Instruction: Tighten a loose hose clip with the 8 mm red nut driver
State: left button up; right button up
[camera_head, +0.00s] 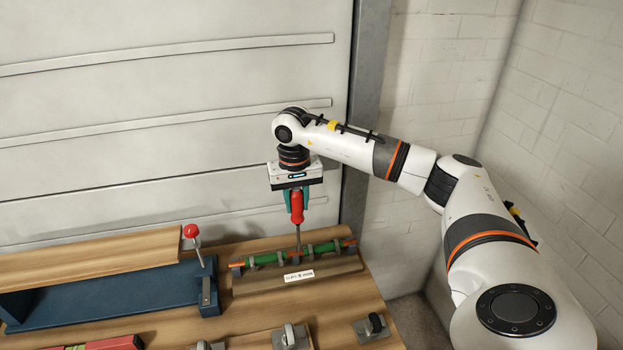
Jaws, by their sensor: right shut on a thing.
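The red nut driver (297,208) is upright in my right gripper (297,197), which is shut on its red handle. The driver's thin shaft points straight down to the hose assembly. The green hose (267,259) lies across a wooden board (340,267), with orange ends and several grey clips or supports along it. The shaft's tip meets or is just above the hose near its middle; I cannot tell whether it touches a clip screw. A small white label (299,276) is on the board's front. My left gripper is not in view.
A red level (105,343) and several toggle clamps (372,328) are along the bench front. The garage door stands behind; a brick wall is at right.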

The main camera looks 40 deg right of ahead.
jog(key=d+r+m, duration=0.1)
jog(key=d, duration=0.5)
jog(key=f+b, duration=0.2)
jog(key=f, duration=0.1)
jog(key=w+f+b, duration=0.1)
jog(key=f, duration=0.1)
jog(key=shift+a, duration=0.3)
jog(key=shift+s, duration=0.1)
jog(key=n, duration=0.4)
jog(key=shift+n, duration=0.4)
jog(key=shift+f, duration=0.1)
